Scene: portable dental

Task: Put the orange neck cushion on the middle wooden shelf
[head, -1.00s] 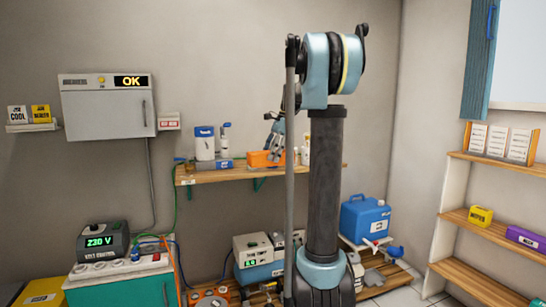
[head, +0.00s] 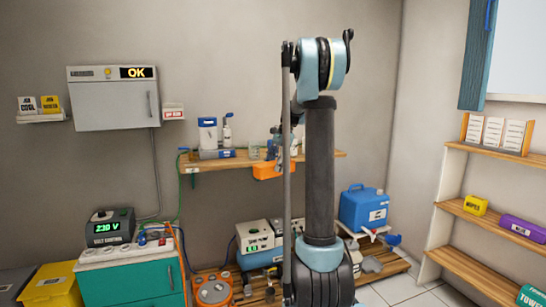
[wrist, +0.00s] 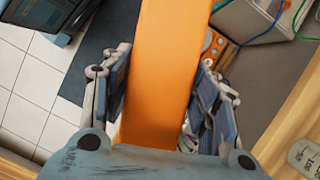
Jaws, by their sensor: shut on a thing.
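The orange neck cushion (head: 268,171) is a plain orange block in front of the wall shelf's front edge in the head view. In the wrist view the cushion (wrist: 160,65) runs between both finger pads. My gripper (wrist: 160,105) is shut on it; in the head view my gripper (head: 277,155) is partly hidden by my own arm. The middle wooden shelf (head: 475,223) of the rack stands at the right, with a yellow wipes box (head: 475,205) and a purple box (head: 523,229) on it.
The wall shelf (head: 215,164) holds a white-and-blue container (head: 207,134) and a bottle (head: 227,132). A blue jug (head: 363,208) stands on a low wooden platform. The rack's top shelf (head: 490,153) carries a card holder.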

